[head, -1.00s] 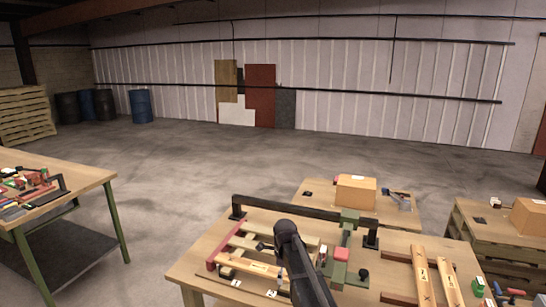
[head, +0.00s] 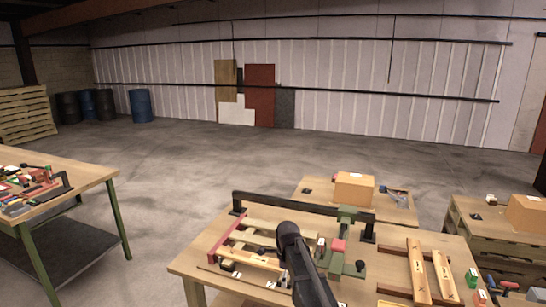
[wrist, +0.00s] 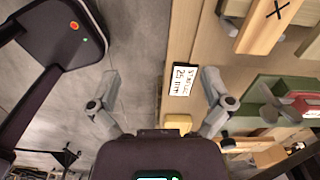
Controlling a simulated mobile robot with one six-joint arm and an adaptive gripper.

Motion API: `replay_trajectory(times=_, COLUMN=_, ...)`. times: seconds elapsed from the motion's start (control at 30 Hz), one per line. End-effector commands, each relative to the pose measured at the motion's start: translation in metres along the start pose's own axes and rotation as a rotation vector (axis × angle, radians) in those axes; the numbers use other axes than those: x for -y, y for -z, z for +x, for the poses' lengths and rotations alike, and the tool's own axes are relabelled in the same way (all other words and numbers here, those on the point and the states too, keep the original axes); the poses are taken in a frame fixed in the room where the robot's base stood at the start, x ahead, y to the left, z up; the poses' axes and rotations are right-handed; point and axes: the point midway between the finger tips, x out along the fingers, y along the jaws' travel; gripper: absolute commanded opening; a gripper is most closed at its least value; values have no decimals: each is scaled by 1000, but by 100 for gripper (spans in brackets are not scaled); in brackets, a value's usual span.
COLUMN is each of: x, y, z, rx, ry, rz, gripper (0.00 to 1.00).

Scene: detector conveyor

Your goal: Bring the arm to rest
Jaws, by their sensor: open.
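My arm (head: 300,262) rises dark in front of the near workbench (head: 187,270) in the head view and covers part of the fixture there. My gripper (wrist: 160,92) shows in the wrist view with its two grey fingers wide apart and nothing between them. Behind it lie the edge of a wooden bench top and grey floor. A white label reading "STRIP 25 mm" (wrist: 180,80) is on the bench near the right finger. The gripper cannot be made out in the head view.
The near workbench carries a fixture with a dark rail (head: 300,204), a green clamp (head: 346,222) and wooden strips (head: 420,270). A cluttered table (head: 95,178) stands at left. Cardboard boxes (head: 354,188) sit on benches behind and at right. Open floor (head: 230,165) lies beyond.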

Motion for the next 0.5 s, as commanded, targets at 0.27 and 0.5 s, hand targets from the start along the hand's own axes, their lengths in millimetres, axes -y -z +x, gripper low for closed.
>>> replay_trajectory(times=0.27, x=-16, y=19, z=7, rx=0, ry=0, rz=-155, gripper=100)
replay_trajectory(times=0.5, x=-41, y=47, z=16, rx=0, ry=0, rz=-402, gripper=100)
